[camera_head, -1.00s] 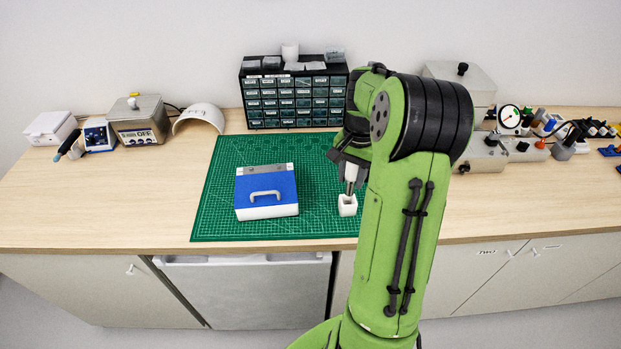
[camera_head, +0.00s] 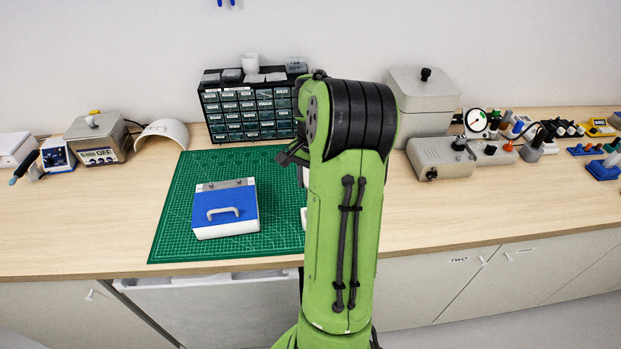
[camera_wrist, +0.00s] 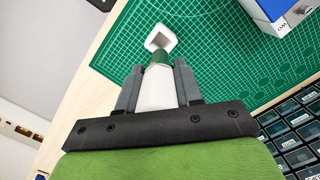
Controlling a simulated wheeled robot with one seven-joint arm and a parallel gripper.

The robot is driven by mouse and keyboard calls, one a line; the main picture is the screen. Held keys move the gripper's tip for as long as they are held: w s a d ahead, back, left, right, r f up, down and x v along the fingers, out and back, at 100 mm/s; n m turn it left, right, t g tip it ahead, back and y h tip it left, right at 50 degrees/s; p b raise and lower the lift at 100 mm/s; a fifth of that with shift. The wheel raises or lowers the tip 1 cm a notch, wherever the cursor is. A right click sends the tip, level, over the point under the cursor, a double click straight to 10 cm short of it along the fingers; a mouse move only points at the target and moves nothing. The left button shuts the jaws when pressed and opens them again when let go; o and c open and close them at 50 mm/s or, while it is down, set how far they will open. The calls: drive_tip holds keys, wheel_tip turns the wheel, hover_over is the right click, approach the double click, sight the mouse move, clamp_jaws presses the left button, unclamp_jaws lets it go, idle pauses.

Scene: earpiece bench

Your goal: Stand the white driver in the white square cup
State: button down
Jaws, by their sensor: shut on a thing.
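My gripper (camera_wrist: 156,80) is shut on the white driver (camera_wrist: 155,92), gripping its pale handle between two dark fingers. The white square cup (camera_wrist: 162,37) stands on the green mat just beyond the driver's far end in the wrist view. I cannot tell whether the driver's tip is inside the cup or above it. In the head view my arm hides most of the cup, leaving a white sliver (camera_head: 303,217). A little of the driver (camera_head: 303,176) shows above it, and part of my gripper (camera_head: 294,154) shows beside the arm.
A blue-topped box with a handle (camera_head: 225,208) lies on the green cutting mat (camera_head: 172,222), left of the cup. A black drawer cabinet (camera_head: 250,108) stands behind. A grey device (camera_head: 440,157) is to the right. Bare bench lies right of my arm.

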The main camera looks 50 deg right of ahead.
wheel_tip(320, 180, down, 9)
drive_tip(key=b, duration=0.6)
drive_tip(key=shift+f, duration=0.2)
drive_tip(key=shift+s+a+f, duration=0.1)
drive_tip(key=shift+a, duration=0.05)
drive_tip(key=shift+f, duration=0.1)
drive_tip(key=c, duration=0.7)
unclamp_jaws()
drive_tip(key=r+p, duration=0.1)
drive_tip(key=r, duration=0.4)
drive_tip(key=r+p, duration=0.1)
drive_tip(key=r, duration=0.5)
drive_tip(key=d+r+p, duration=0.1)
drive_tip(key=r, duration=0.4)
drive_tip(key=shift+w+r+p, duration=0.2)
drive_tip(key=shift+w+p, duration=0.05)
drive_tip(key=shift+p, duration=0.1)
